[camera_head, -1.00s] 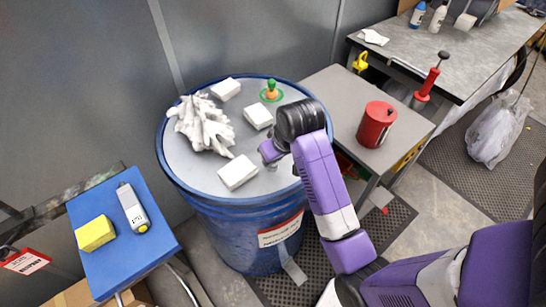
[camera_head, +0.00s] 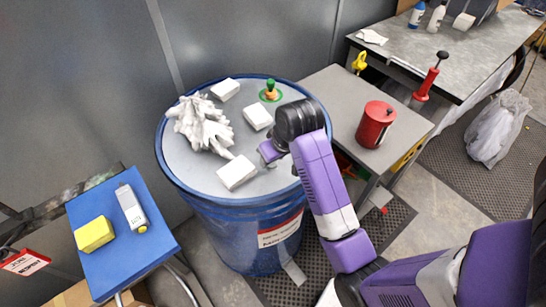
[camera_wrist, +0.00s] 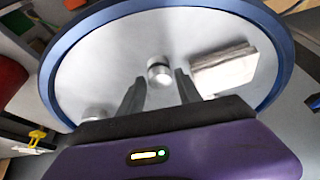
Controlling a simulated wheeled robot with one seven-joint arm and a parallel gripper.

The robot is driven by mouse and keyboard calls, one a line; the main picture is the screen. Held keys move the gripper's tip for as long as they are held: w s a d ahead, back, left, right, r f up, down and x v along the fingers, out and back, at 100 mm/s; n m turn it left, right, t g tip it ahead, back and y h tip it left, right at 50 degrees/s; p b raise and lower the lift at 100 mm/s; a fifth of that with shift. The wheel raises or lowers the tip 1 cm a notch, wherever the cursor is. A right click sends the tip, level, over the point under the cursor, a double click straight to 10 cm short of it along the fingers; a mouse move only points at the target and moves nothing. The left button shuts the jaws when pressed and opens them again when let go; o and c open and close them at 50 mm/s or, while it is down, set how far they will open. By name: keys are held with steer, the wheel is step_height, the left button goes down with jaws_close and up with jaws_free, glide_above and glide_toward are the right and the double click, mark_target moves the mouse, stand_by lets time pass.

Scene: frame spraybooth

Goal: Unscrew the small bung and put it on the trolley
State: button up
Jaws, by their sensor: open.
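A blue drum (camera_head: 235,225) has a grey lid (camera_head: 195,165). In the wrist view a silver cylindrical bung (camera_wrist: 159,71) stands on the lid, just beyond and between my open fingers. A second silver bung-like knob (camera_wrist: 97,113) shows further left, partly hidden. I cannot tell for sure which is the small one. My gripper (camera_wrist: 160,87) is open and empty, low over the lid; in the head view it (camera_head: 268,152) is at the lid's right side, and the bungs are hidden there. A grey-topped stand (camera_head: 338,88), possibly the trolley, is right of the drum; its wheels are not visible.
White blocks (camera_head: 237,172), crumpled white cloth (camera_head: 203,124) and a green-orange item (camera_head: 270,91) lie on the lid. A red can (camera_head: 376,125) stands on the grey stand. A blue-topped stand (camera_head: 115,265) at left holds a yellow block (camera_head: 94,234) and a grey device (camera_head: 131,207).

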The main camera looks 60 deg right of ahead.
steer(key=m+h, duration=0.1)
steer(key=m, duration=0.2)
steer(key=m+g+h, duration=0.1)
steer(key=m, duration=0.2)
steer(key=shift+w+a+m+g, duration=0.15)
steer(key=shift+m+g, duration=0.15)
steer(key=m+g, duration=0.1)
steer(key=m, duration=0.2)
steer(key=m+g, duration=0.1)
steer(key=m, duration=0.2)
steer(key=shift+w+h, duration=0.1)
steer(key=shift+h, duration=0.3)
steer(key=m+g, duration=0.1)
steer(key=m, duration=0.3)
steer(key=m+g, duration=0.1)
steer(key=m, duration=0.1)
steer(key=shift+w+a+m+g+y, duration=0.15)
steer(key=shift+w+m+g+y, duration=0.1)
steer(key=shift+m+g+y, duration=0.05)
steer(key=shift+m+g, duration=0.4)
steer(key=shift+m, duration=0.8)
steer(key=m+y, duration=0.1)
steer(key=m, duration=0.1)
steer(key=shift+m+g, duration=0.3)
steer(key=shift+g, duration=0.1)
steer(key=shift+d+m+y, duration=0.2)
steer(key=shift+m+y, duration=0.2)
steer(key=shift+m, duration=0.7)
steer(key=shift+g, duration=0.3)
steer(key=shift+c, duration=0.4)
